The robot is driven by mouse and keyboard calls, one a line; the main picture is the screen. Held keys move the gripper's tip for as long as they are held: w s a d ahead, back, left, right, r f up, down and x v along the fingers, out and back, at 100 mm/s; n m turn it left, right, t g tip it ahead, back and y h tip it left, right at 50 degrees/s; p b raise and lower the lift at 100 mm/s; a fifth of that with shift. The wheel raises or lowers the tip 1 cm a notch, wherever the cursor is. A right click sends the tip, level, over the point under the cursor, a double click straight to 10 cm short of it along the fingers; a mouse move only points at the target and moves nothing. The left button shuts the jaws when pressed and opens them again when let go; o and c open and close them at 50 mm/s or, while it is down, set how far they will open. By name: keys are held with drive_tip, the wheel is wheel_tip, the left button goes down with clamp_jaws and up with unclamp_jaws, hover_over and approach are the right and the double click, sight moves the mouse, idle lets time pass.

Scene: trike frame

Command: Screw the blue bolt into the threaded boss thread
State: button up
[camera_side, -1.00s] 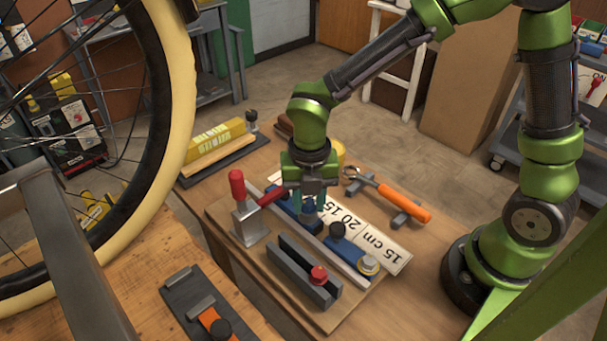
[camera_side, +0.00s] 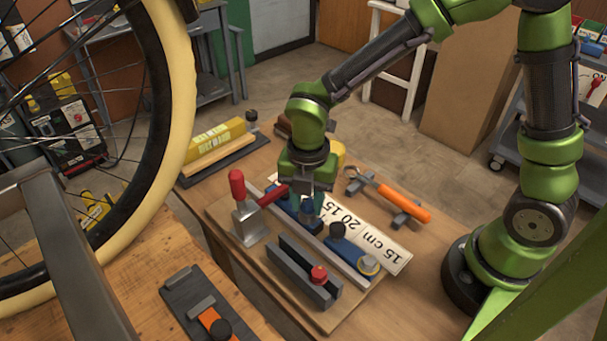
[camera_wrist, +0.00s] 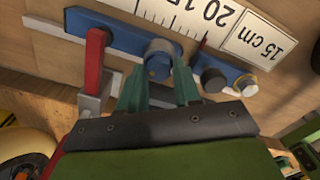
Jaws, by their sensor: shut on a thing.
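My gripper (camera_side: 307,208) points straight down over the fixture on the bench, its teal fingers shut on the blue bolt (camera_side: 307,209). In the wrist view my fingertips (camera_wrist: 160,82) sit either side of a round blue-grey head (camera_wrist: 162,52), which I take as the bolt. The bolt is upright over a dark round boss (camera_side: 312,225) on the blue bar. The fingers and bolt head hide the thread, so I cannot tell how deep the bolt sits.
A red-handled clamp (camera_side: 238,190) stands close left of my gripper. A black knob (camera_side: 337,230) and a brass-coloured bolt (camera_side: 369,265) sit along the bar to the right. A 15 cm scale strip (camera_side: 375,242) and an orange-handled wrench (camera_side: 403,203) lie behind. A bicycle wheel (camera_side: 182,90) fills the left.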

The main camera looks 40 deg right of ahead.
drive_tip(key=shift+m, duration=0.7)
drive_tip(key=shift+w+m, duration=0.1)
drive_tip(key=shift+m, duration=0.7)
drive_tip(key=shift+m, duration=0.9)
drive_tip(key=shift+w+m, duration=0.1)
drive_tip(key=shift+m, duration=0.7)
drive_tip(key=o, duration=0.6)
